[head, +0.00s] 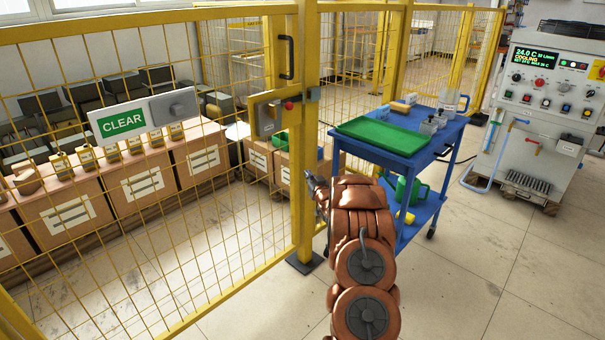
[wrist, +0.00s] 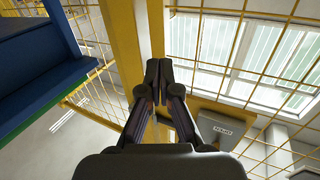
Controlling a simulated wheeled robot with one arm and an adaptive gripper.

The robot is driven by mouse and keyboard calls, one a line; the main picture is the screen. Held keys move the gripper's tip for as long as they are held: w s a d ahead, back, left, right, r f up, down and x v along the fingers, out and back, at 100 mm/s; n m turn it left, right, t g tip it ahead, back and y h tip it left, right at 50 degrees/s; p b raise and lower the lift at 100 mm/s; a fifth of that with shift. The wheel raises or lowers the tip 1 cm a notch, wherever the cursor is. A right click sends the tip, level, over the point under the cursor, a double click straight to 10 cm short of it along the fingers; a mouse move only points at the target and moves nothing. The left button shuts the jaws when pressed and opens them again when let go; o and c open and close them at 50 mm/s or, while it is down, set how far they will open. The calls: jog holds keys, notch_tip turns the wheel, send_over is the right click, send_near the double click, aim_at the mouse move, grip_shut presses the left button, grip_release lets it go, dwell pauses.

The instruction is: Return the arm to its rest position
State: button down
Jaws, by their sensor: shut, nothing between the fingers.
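My gripper (wrist: 158,72) shows in the wrist view with its two dark fingers together and nothing between them. It points toward a yellow fence post (wrist: 128,50). In the head view my copper-coloured arm stands at the lower middle, folded, and the gripper (head: 316,190) shows partly at its left side, near the post (head: 304,130). I cannot tell the exact gap between gripper and post.
A blue cart (head: 408,158) with a green tray (head: 382,137) stands just behind my arm. The yellow mesh fence (head: 225,185) with a latch box (head: 266,117) is on the left. A control cabinet (head: 540,110) stands at right. The floor (head: 480,275) at lower right is clear.

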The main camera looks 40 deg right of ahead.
jog(key=shift+s+f, duration=0.1)
jog(key=shift+s, duration=0.35)
jog(key=a+r+g+y, duration=0.1)
jog(key=a+r+g, duration=0.15)
jog(key=a, duration=0.45)
jog(key=a+r+g, duration=0.2)
jog(key=a+g, duration=0.1)
jog(key=a, duration=0.4)
jog(key=s+a+r+n+g+y, duration=0.15)
jog(key=s+a+g, duration=0.35)
jog(key=s+a, duration=0.8)
jog(key=s+a+r+n+g+y, duration=0.1)
jog(key=s+a+g, duration=0.2)
jog(key=s+a, duration=0.8)
jog(key=s+a+r+n+g+y, duration=0.1)
jog(key=s+a+r+g+y, duration=0.15)
jog(key=s+a, duration=0.75)
jog(key=s+a+r+n+g+y, duration=0.1)
jog(key=s+a+g, duration=0.3)
jog(key=s, duration=1.3)
notch_tip(320, 180, up, 20)
jog(key=t+p, duration=0.1)
jog(key=p, duration=1.7)
jog(key=shift+w+a+f+t+p, duration=0.2)
jog(key=shift+w+a+t+p, duration=0.1)
jog(key=shift+w+a, duration=0.15)
